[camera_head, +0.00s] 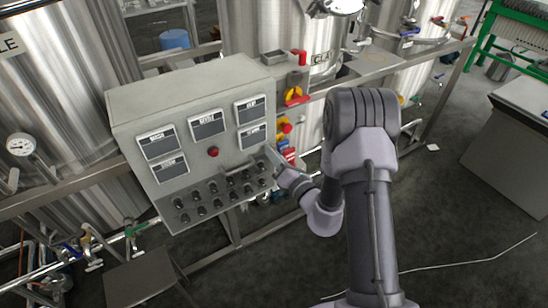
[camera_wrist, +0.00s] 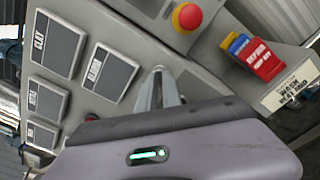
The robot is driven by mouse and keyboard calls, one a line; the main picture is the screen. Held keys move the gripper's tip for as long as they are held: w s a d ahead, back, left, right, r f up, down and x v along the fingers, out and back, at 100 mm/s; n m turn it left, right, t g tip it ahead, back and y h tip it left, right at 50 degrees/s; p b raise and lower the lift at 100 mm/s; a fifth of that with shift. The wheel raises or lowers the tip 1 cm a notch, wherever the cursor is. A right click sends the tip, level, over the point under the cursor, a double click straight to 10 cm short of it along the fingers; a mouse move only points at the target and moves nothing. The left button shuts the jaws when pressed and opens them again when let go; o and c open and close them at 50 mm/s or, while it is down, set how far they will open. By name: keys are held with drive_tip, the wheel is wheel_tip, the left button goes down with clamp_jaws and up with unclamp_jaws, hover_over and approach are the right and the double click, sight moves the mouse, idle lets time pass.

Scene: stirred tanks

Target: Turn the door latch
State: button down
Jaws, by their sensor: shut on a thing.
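The grey control cabinet (camera_head: 190,100) has a front door with several label displays, a red button and rows of dark knobs. My gripper (camera_head: 270,156) is at the right edge of the door, below the lowest right display. In the wrist view my gripper (camera_wrist: 160,75) points at the door's edge, with its fingers close together on the door latch. The latch itself is hidden by the fingers, so its angle cannot be told. The door looks closed against the cabinet.
A red emergency button on a yellow base (camera_wrist: 187,16) and blue, yellow and red switches (camera_wrist: 258,56) sit beside the cabinet, close to my gripper. Steel tanks (camera_head: 75,85) stand behind. A grey metal box (camera_head: 515,150) stands at the right, with open floor before it.

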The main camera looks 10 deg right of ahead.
drive_tip(key=shift+n+b, duration=2.1)
drive_tip(key=shift+n, duration=2.2)
drive_tip(key=c, duration=1.5)
unclamp_jaws()
